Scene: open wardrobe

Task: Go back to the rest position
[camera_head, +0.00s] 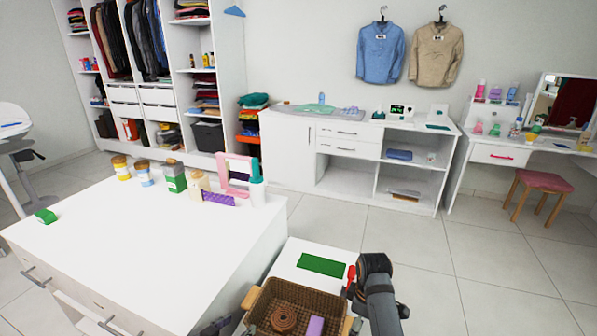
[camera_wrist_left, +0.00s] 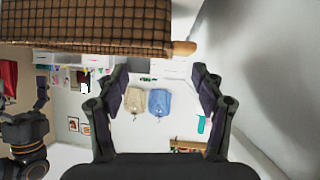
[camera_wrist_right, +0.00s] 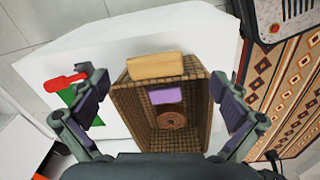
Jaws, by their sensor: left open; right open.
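My left gripper (camera_head: 222,325) shows at the bottom edge of the head view, just left of the brown wicker basket (camera_head: 325,291). In the left wrist view the left gripper (camera_wrist_left: 160,88) has its fingers wide apart with nothing between them. The basket's side (camera_wrist_left: 85,30) fills the top there. My right arm comes down at the basket's right in the head view. In the right wrist view the right gripper (camera_wrist_right: 160,100) is open, its fingers spread over the basket (camera_wrist_right: 195,110), with nothing gripped. The basket holds a brown coiled item (camera_wrist_right: 171,120) and a purple block (camera_wrist_right: 167,95).
The basket is on a white surface with a green sheet (camera_head: 321,264) and a red-handled item (camera_head: 351,277). A white drawer table (camera_head: 150,245) with bottles stands at left. A wardrobe (camera_head: 205,130), cabinet (camera_head: 350,190) and vanity are behind. Tiled floor is clear at right.

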